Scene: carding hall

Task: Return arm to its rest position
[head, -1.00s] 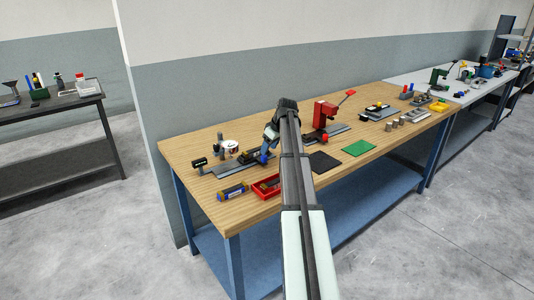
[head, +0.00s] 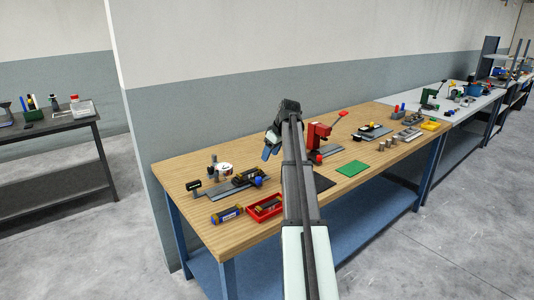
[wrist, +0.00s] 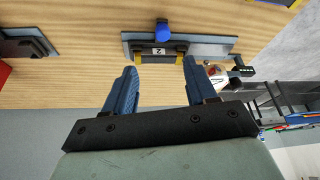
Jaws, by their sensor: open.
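My gripper (head: 269,148) is raised above the wooden workbench (head: 215,163), left of the red press in the head view. In the wrist view my gripper (wrist: 156,90) shows two blue fingers spread apart with nothing between them. My arm reaches forward from the bottom of the head view and hides part of the bench. Beyond the fingers in the wrist view lies a grey fixture plate (wrist: 212,47) with a blue knob (wrist: 162,31) and a dark part marked with a label.
On the bench are a red tray (head: 250,214), a blue-and-yellow cylinder (head: 227,215), a red press (head: 317,134), a green mat (head: 353,169) and several metal cylinders. A white spool (head: 224,168) stands behind the fixture. A dark side table (head: 50,125) stands apart at left.

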